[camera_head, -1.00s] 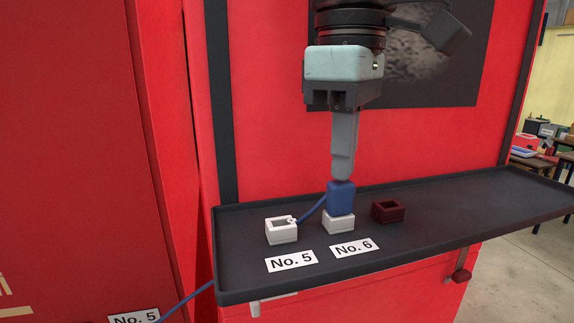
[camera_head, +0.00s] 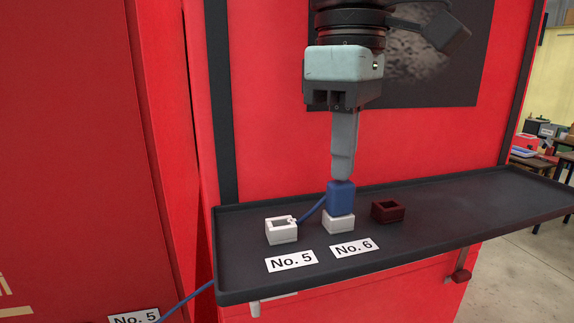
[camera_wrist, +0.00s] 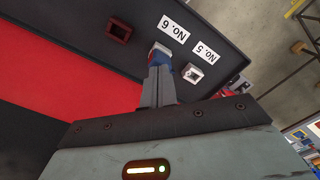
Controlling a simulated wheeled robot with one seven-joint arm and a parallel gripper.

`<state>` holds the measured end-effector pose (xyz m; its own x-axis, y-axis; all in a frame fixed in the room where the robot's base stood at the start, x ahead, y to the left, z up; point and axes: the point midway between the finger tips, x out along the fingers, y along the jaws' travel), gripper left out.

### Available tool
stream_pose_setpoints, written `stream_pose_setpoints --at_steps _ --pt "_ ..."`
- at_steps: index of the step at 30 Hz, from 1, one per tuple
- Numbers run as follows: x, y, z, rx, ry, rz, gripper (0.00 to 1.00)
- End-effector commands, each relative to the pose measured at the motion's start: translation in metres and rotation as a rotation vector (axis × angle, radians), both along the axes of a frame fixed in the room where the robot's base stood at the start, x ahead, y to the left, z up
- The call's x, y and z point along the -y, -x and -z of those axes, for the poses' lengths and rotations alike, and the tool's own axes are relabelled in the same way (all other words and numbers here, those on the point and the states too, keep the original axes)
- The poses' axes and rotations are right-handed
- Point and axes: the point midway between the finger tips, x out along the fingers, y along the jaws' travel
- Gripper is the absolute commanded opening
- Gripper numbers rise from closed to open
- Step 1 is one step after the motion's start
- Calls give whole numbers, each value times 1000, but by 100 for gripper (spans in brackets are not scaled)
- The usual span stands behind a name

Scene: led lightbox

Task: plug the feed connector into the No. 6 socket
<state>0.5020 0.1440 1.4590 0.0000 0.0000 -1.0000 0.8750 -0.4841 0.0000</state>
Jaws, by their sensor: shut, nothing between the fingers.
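The blue feed connector (camera_head: 341,197) stands upright in the white No. 6 socket (camera_head: 339,224), behind the No. 6 label (camera_head: 354,249). Its blue cable (camera_head: 312,211) runs left past the No. 5 socket. My gripper (camera_head: 342,177) is shut and empty, pointing down with its fingertips right at the connector's top. In the wrist view, my closed fingers (camera_wrist: 158,82) hide most of the connector (camera_wrist: 160,57), and the white No. 6 socket (camera_wrist: 160,47) shows just beyond them. How far the connector is seated is hard to tell.
The white No. 5 socket (camera_head: 282,231) is empty, left of No. 6. A dark red socket (camera_head: 388,211) is empty on the right. All stand on a dark rimmed shelf (camera_head: 470,205), bare toward the right. A red panel (camera_head: 270,120) rises behind.

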Motion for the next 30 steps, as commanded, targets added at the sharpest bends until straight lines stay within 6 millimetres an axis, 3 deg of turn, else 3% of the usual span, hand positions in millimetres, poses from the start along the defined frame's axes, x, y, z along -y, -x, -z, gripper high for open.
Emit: stream_pose_setpoints --at_steps 20,30 --pt "0 0 6 0 0 0 0" --pt "0 0 -15 0 0 0 0"
